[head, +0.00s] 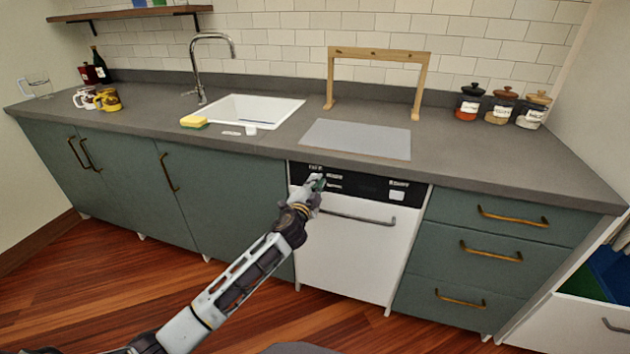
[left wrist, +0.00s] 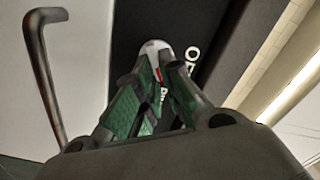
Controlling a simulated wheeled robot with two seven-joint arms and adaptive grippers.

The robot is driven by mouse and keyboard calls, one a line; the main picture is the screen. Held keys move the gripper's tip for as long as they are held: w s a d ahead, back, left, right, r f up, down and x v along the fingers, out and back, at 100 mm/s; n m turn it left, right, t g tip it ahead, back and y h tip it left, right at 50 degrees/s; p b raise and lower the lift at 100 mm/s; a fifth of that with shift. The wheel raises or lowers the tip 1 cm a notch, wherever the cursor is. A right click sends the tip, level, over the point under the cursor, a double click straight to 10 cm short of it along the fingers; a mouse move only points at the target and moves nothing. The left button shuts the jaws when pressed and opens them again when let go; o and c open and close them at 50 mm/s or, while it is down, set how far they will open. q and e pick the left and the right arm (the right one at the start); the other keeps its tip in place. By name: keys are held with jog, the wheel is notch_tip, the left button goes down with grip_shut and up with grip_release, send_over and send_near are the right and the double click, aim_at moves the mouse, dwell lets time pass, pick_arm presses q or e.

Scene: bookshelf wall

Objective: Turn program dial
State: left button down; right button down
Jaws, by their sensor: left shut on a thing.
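The white dishwasher (head: 345,255) stands under the counter with a black control panel (head: 362,188) along its top. My left gripper (head: 318,183) reaches the left part of this panel. In the left wrist view its green-padded fingers (left wrist: 155,85) are closed on the program dial (left wrist: 154,47), a small pale knob with a red mark. My right gripper is in neither view.
The dishwasher's bar handle (head: 357,218) lies just below the panel and also shows at the left of the left wrist view (left wrist: 42,80). The grey counter (head: 450,155) overhangs above. Drawers (head: 490,265) stand to the right, and the wooden floor in front is open.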

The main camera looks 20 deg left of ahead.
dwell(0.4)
pick_arm(q)
jog(key=c, duration=1.6)
grip_release()
jog(key=shift+o, duration=0.2)
jog(key=shift+s, duration=0.1)
jog(key=s, duration=1.1)
jog(key=shift+s+a, duration=0.15)
jog(key=shift+s, duration=0.25)
jog(key=shift+f, duration=0.1)
